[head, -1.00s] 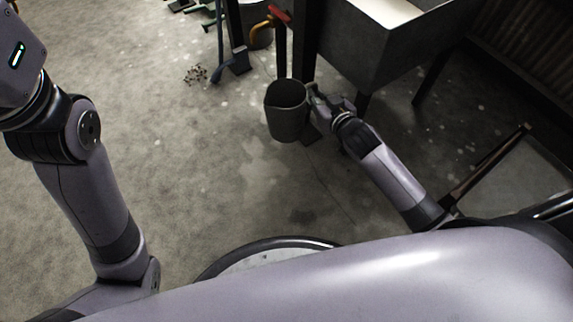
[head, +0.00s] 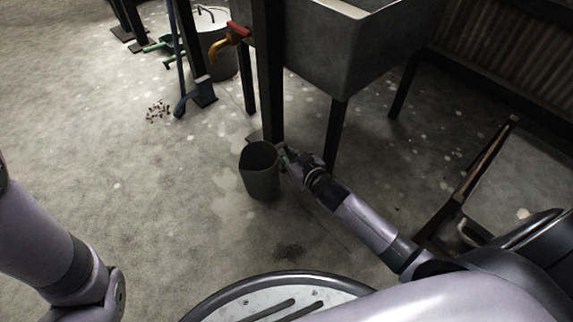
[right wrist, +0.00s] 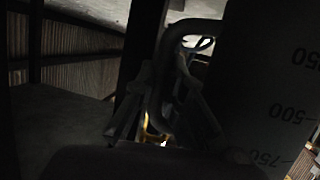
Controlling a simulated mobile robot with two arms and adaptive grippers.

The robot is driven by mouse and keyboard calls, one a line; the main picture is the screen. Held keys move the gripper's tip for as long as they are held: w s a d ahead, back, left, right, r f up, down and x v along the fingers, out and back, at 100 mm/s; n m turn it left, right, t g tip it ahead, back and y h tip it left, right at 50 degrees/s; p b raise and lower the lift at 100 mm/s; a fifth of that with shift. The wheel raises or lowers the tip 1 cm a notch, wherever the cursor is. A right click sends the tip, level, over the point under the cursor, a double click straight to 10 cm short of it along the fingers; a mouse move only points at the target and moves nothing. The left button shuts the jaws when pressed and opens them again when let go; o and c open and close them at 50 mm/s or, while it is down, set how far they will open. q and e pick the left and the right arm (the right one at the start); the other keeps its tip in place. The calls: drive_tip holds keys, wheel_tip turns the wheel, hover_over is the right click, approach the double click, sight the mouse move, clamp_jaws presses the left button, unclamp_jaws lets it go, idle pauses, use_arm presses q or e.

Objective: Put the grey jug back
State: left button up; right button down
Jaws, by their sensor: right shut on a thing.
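The grey jug (head: 262,178) is in the head view, upright, in front of the dark post below the sink. I cannot tell whether it touches the floor. My right gripper (head: 288,156) is at the jug's right side, shut on its handle. In the right wrist view the jug's dark wall (right wrist: 270,85) fills the right side, with measuring marks. The curved handle (right wrist: 165,75) passes between the fingers of the right gripper (right wrist: 163,115). My left gripper is out of view; only part of its arm shows at the left edge.
A grey sink (head: 345,45) on dark legs stands behind the jug, with a red-handled brass tap (head: 228,40) at its left. A grey bucket (head: 217,50) stands behind. A framed panel (head: 520,185) is at the right. The floor (head: 120,165) to the left is mostly clear.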

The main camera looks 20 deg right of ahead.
wheel_tip(320, 180, down, 4)
drive_tip(key=b, duration=0.2)
drive_tip(key=shift+b, duration=0.3)
drive_tip(key=shift+r, duration=0.2)
drive_tip(key=shift+f, duration=0.15)
drive_tip(key=c, duration=2.1)
unclamp_jaws()
drive_tip(key=shift+f, duration=0.1)
drive_tip(key=shift+c, duration=0.2)
drive_tip(key=o, duration=0.5)
